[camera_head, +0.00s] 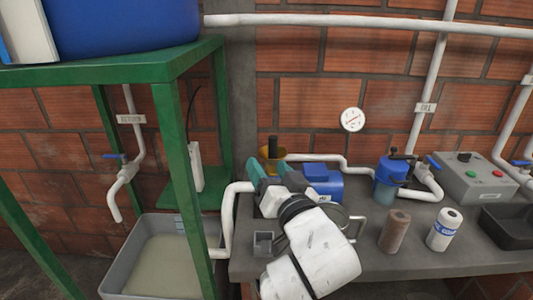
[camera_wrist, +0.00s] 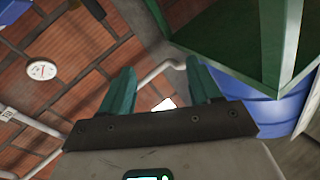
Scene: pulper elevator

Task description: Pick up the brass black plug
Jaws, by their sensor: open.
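The brass black plug (camera_head: 272,148) appears to be the upright black cylinder with a brass-yellow base at the back of the grey bench in the head view. My gripper (camera_head: 267,166) is just in front of it in that view, with its teal fingers apart. The fingers overlap the lower part of the brass base, so I cannot tell whether they touch it. In the wrist view my gripper (camera_wrist: 162,76) is open. The plug cannot be made out there; a small white patch (camera_wrist: 164,104) shows between the fingers.
A blue motor (camera_head: 324,182) sits right of my gripper. A brown roll (camera_head: 395,231) and a white roll (camera_head: 444,230) stand on the bench. The green stand (camera_head: 171,150) and grey tub (camera_head: 117,262) are left.

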